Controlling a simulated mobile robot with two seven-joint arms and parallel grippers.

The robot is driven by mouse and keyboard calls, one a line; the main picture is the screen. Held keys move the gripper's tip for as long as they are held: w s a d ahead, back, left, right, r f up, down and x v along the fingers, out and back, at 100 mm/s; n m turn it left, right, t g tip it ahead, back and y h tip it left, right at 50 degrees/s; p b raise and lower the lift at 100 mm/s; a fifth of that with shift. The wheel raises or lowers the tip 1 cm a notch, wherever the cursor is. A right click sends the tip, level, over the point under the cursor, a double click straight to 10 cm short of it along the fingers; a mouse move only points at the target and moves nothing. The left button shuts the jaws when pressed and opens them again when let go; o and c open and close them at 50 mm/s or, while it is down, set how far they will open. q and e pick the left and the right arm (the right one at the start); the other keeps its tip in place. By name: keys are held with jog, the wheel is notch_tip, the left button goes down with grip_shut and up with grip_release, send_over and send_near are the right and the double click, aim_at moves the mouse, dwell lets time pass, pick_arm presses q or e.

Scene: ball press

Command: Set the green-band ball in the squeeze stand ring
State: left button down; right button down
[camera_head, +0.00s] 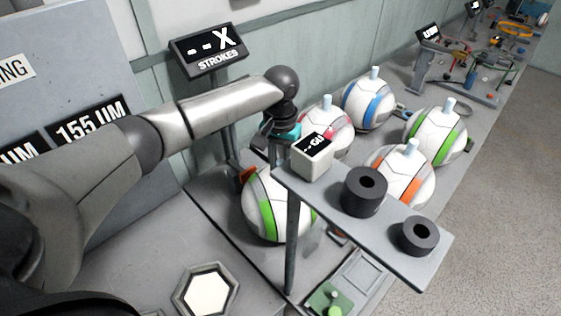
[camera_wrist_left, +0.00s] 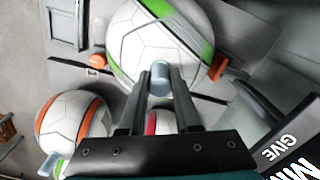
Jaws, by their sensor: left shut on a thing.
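A white ball with a green band (camera_head: 266,207) is at the middle of the head view, partly behind a grey shelf and its post. It also fills the top of the left wrist view (camera_wrist_left: 135,45). My left gripper (camera_wrist_left: 160,84) is shut on the pale peg (camera_wrist_left: 161,70) on top of this ball. In the head view the fingers are hidden behind a small display box. Orange pads of the squeeze stand (camera_wrist_left: 217,68) flank the ball. The ball hides the stand ring, so I cannot tell whether it rests there. My right gripper is not in view.
Balls with pink (camera_head: 334,125), blue (camera_head: 369,105), orange (camera_head: 400,180) and green (camera_head: 436,138) bands stand to the right. A grey shelf (camera_head: 388,232) with two black cylinders (camera_head: 364,192) and the display box (camera_head: 311,158) is in front. A hexagonal tray (camera_head: 180,293) lies lower left.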

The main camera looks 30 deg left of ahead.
pick_arm(q)
jog(key=c, duration=0.6)
grip_release()
jog(key=shift+r, duration=0.1)
jog(key=shift+r, duration=0.35)
notch_tip(320, 180, up, 12)
jog(key=shift+f+p, duration=0.2)
jog(key=shift+p, duration=0.45)
